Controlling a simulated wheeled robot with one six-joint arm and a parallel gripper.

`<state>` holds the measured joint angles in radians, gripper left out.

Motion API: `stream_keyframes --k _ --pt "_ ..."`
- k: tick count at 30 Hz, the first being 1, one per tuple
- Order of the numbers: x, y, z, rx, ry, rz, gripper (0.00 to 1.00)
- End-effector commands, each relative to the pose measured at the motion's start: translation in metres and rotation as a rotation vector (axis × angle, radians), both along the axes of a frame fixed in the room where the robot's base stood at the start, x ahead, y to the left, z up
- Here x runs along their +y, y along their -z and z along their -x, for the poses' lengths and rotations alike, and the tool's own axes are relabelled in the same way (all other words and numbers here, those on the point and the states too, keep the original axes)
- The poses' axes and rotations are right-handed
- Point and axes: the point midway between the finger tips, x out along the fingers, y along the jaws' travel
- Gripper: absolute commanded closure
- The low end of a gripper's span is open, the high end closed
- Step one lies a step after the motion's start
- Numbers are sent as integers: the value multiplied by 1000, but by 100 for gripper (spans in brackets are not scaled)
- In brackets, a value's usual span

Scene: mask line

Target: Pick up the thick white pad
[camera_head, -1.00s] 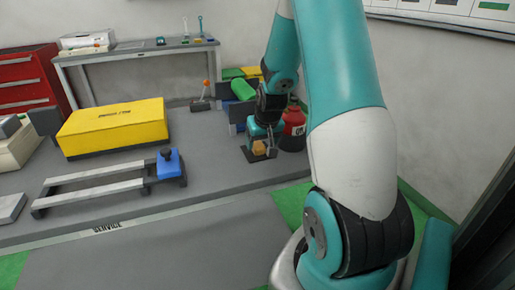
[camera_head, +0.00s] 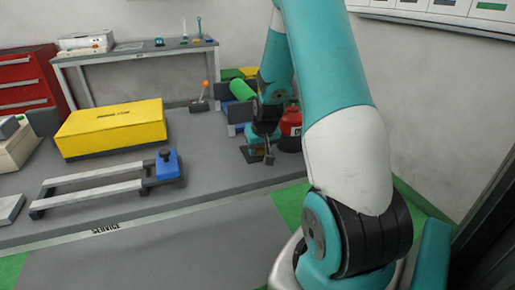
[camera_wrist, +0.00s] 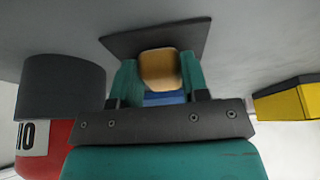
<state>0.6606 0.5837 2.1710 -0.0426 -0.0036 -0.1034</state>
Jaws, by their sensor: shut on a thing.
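My gripper (camera_head: 262,150) is low over the right part of the bench, beside the red canister. In the wrist view its two teal fingers (camera_wrist: 155,88) are shut on a tan block (camera_wrist: 159,68) with rounded corners. A dark flat plate (camera_wrist: 187,37) lies just beyond the block; I cannot tell whether the two are joined. The plate also shows by the gripper in the head view (camera_head: 249,157). I see no thick white pad for certain. A pale flat slab (camera_head: 9,209) at the left bench edge may be it, and is far from my gripper.
The red canister (camera_head: 291,130) stands close right of my gripper. Green and blue items (camera_head: 240,92) are behind it. A yellow case (camera_head: 112,128) and a grey rail frame with a blue clamp (camera_head: 167,166) are to the left. The bench between is clear.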

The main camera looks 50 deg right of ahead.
Motion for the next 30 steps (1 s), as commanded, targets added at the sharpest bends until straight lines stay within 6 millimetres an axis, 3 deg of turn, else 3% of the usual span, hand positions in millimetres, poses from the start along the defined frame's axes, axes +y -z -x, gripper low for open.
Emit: stream_keyframes --k 7,11,18,30 --pt "0 -17 -1 -3 0 2 84" --pt "14 -14 23 2 1 -1 84" --pt "50 -9 82 -4 2 1 84" --pt "70 -5 116 -8 1 6 84"
